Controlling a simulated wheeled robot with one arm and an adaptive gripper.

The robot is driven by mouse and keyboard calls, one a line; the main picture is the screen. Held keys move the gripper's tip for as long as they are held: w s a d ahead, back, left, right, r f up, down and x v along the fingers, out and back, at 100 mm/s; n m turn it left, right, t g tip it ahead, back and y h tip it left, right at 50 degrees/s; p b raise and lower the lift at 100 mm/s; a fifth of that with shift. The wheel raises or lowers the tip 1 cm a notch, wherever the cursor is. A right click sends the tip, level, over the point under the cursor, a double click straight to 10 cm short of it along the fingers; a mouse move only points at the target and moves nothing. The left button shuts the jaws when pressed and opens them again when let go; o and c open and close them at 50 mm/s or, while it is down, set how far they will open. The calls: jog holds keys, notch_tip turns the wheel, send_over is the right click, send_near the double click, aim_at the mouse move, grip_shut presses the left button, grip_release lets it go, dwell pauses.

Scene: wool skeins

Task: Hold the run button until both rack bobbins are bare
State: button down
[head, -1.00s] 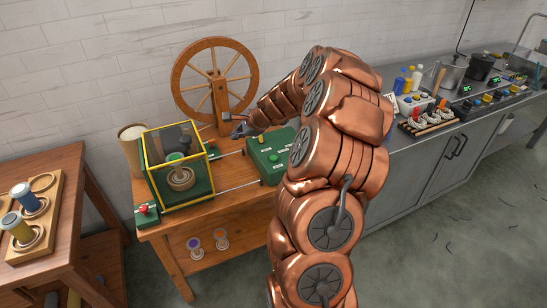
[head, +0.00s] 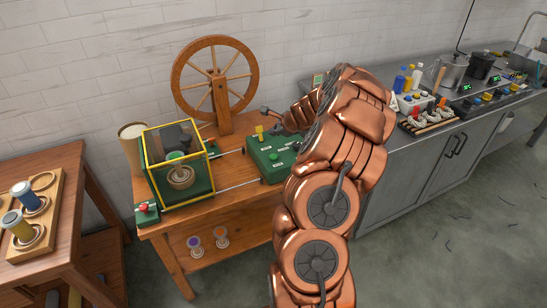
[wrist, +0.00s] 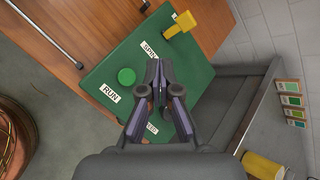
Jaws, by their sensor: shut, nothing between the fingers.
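The green run button (wrist: 126,76) sits beside the RUN label on a green control box (wrist: 100,75), which also shows on the bench in the head view (head: 270,174). My gripper (wrist: 160,64) is shut and empty. In the wrist view its fingertips appear over the box, to the right of the button, not over it. In the head view my gripper (head: 265,110) is above the back of the box, near the wheel. A wooden board at the left holds a blue bobbin (head: 27,198) and a yellow bobbin (head: 18,228), both wound with yarn.
A yellow lever (wrist: 183,25) stands on the box. A spinning wheel (head: 214,82) and a yellow-framed guard (head: 176,165) stand on the bench, with a red button (head: 143,208) at its front left. Purple (head: 194,242) and orange (head: 221,234) spools are below. A grey counter is at right.

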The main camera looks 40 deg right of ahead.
jog(key=b, duration=0.6)
send_over(274, 157)
notch_tip(274, 157, down, 6)
jog(key=shift+f, duration=0.1)
jog(key=shift+f+b, duration=0.45)
jog(key=shift+f, duration=0.7)
jog(key=shift+f, duration=0.1)
jog(key=shift+f, duration=0.35)
